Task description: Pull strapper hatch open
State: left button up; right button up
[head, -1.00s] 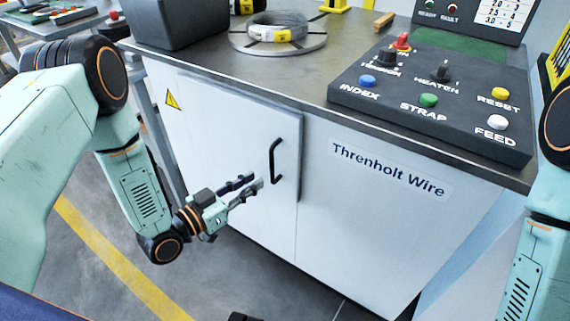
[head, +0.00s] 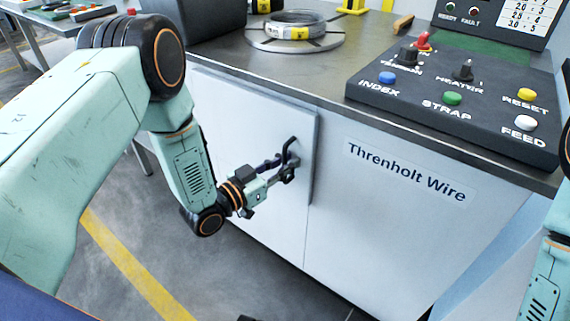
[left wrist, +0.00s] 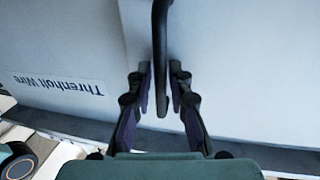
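The strapper hatch (head: 235,125) is a pale panel on the front of the cabinet, with a black bar handle (head: 290,148) near its right edge. The hatch looks closed. My left gripper (head: 283,167) is at the handle's lower part. In the left wrist view, the handle (left wrist: 160,35) runs between the two fingers of the left gripper (left wrist: 160,85), with a gap visible on each side. The fingers are open around it. They hide part of the handle in the head view. My right gripper is out of view; only part of that arm shows at the right edge.
The cabinet top carries a wire coil (head: 297,21) on a round plate and a control panel (head: 455,105) with several buttons and knobs. A fixed panel labelled Threnholt Wire (head: 405,172) is right of the hatch. Grey floor (head: 110,225) lies in front.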

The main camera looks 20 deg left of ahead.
pick_arm(q)
grip_shut()
dwell(0.6)
